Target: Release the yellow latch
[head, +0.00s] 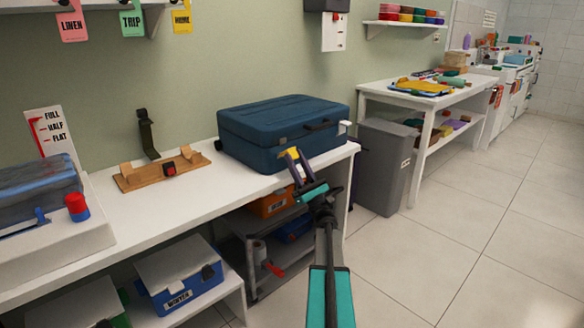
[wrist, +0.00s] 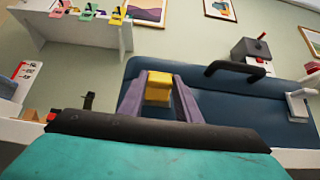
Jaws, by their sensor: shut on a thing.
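The blue suitcase (head: 280,115) lies closed on the white bench, and its front fills the right of the wrist view (wrist: 225,98). The yellow latch (head: 291,153) is on the suitcase's front, left of the dark handle (head: 318,125). In the wrist view the yellow latch (wrist: 158,90) sits between the two purple-grey fingers of my gripper (wrist: 161,80). My gripper (head: 297,162) is shut on the latch. The fingers hide part of the latch's sides, so I cannot tell how far it is turned.
A pale second latch (wrist: 298,104) is on the suitcase's right. A wooden stand with a strap (head: 160,168) is left of the suitcase on the bench (head: 130,210). A grey bin (head: 385,165) stands right of the bench. The floor (head: 480,220) at right is clear.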

